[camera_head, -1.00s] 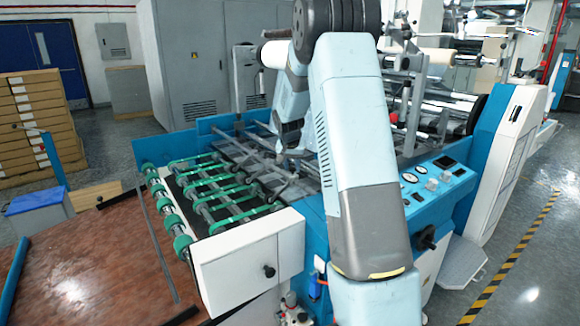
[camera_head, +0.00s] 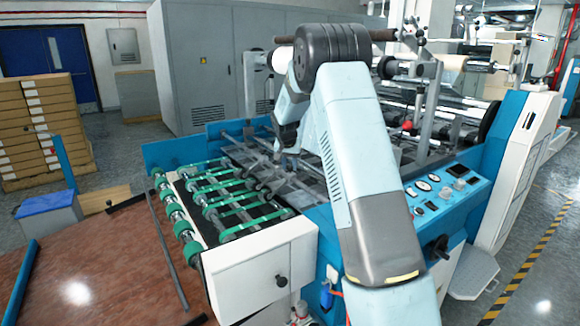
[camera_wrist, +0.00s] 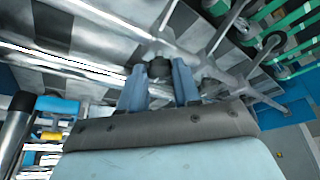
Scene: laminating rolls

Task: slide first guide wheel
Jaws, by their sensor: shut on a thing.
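In the wrist view my gripper (camera_wrist: 160,84) has its two blue-grey fingers on either side of a small dark round piece, which looks like the first guide wheel (camera_wrist: 159,67). It sits by a grey metal bar (camera_wrist: 190,58), and the fingers are closed on it. Its lower part is hidden between the fingers. In the head view my gripper (camera_head: 287,140) reaches down over the grey rods of the machine's feed table (camera_head: 262,165). The wheel cannot be made out there, as the wrist and fingers are small and partly hidden by the arm.
Green belt rollers (camera_head: 225,200) lie left of the gripper. Thin metal rods and arms cross close around the fingers. A blue side panel (camera_head: 175,150) edges the machine. A control panel (camera_head: 440,190) is at right. A reddish table (camera_head: 110,265) is at front left.

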